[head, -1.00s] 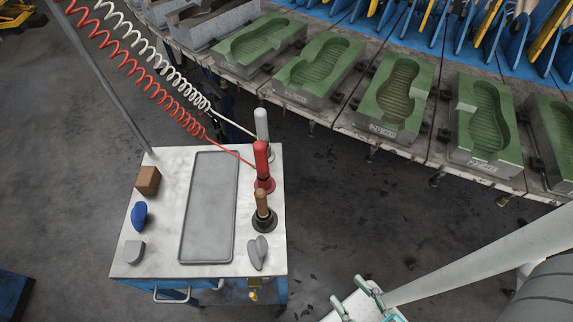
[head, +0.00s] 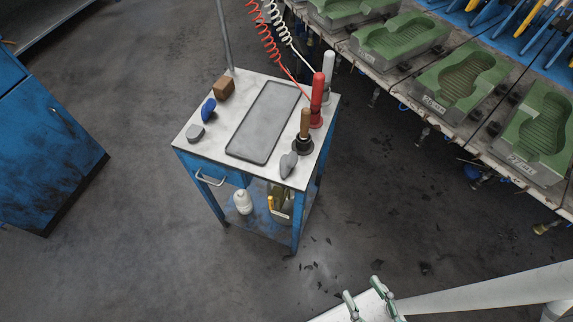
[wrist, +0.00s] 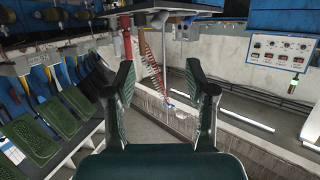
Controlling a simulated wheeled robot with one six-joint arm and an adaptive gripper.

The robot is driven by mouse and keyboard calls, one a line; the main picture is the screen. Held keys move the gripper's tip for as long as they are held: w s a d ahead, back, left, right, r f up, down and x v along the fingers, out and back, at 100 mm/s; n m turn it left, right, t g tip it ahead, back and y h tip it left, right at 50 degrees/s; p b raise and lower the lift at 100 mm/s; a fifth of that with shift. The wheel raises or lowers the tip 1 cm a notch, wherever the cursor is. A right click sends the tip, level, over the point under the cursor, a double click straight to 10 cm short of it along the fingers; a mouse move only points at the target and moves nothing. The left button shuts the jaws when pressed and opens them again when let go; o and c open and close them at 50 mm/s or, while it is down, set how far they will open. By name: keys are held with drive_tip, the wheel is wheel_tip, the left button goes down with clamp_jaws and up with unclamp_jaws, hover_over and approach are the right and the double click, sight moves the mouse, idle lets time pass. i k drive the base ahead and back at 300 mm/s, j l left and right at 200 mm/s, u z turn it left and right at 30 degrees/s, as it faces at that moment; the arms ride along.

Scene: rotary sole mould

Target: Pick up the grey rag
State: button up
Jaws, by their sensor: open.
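A small grey lobed piece (head: 289,164), which looks like the grey rag, lies on the near right corner of the white-topped cart (head: 188,152) in the head view. Another grey piece (head: 196,132), rounded at one end, lies at the left edge of the top. I cannot tell cloth from solid at this size. My gripper (head: 362,292) is at the bottom of the head view, to the right of the cart and apart from it. In the wrist view my gripper (wrist: 158,82) is open with nothing between its fingers. The rag cannot be made out there.
The cart top holds a grey tray (head: 240,143), a brown block (head: 224,87), a blue piece (head: 208,110), a wooden-handled tool (head: 305,123) and red (head: 317,92) and white (head: 328,66) upright tools with coiled hoses. Green moulds (head: 466,85) line the right; a blue cabinet (head: 45,140) stands left.

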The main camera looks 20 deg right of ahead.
sight(288, 162)
drive_tip(key=k+l+u, duration=0.1)
drive_tip(key=l, duration=0.25)
drive_tip(key=k+l+u, duration=0.1)
drive_tip(key=k+l, duration=0.15)
drive_tip(key=k+l+u, duration=0.1)
drive_tip(key=l, duration=0.3)
drive_tip(key=k, duration=0.1)
